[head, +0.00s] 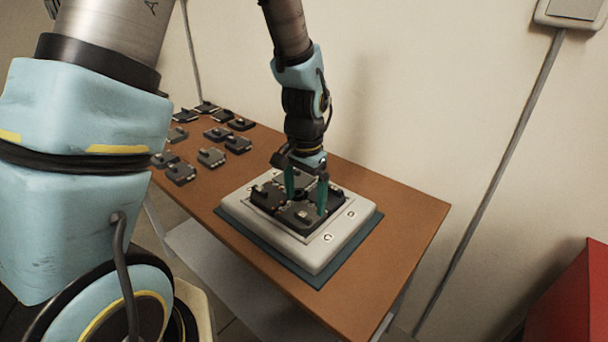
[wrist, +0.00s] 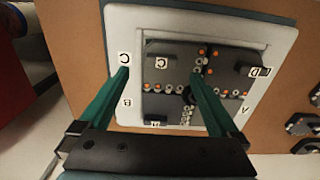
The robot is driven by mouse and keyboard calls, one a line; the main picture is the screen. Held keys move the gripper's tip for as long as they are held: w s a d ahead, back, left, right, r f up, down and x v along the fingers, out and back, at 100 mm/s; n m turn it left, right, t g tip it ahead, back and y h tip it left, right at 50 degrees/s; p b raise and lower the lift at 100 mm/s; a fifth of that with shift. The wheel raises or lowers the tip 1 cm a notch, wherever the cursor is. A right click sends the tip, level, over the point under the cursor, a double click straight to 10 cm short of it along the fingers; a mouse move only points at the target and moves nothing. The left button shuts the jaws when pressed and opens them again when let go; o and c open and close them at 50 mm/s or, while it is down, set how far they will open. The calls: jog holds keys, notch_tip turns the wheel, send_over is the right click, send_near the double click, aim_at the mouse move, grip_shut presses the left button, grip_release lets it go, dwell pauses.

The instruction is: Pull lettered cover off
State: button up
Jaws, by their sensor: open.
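A white panel (head: 327,250) lies on a dark mat (head: 368,233) on the brown table. Dark grey lettered covers sit together in its square recess. The wrist view shows a cover marked C (wrist: 160,75), one marked D (wrist: 235,75) and one with a letter I cannot read clearly (wrist: 162,107). Letters C, D, A and B stand on the white rim (wrist: 120,25). My gripper (head: 306,206) is open, with its green fingers pointing down over the panel. In the wrist view its fingertips (wrist: 160,74) lie left and right of the C cover's raised handle. I cannot tell whether they touch it.
Several loose dark pieces (head: 211,157) lie on the far left part of the table (head: 410,212). Some show at the right edge of the wrist view (wrist: 303,124). The table's right end is clear. A red box (head: 575,305) stands at the lower right, apart from the table.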

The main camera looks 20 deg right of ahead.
aim_at(304, 213)
jog(key=shift+f+p, duration=0.3)
jog(key=shift+f, duration=1.75)
grip_shut()
dwell(0.3)
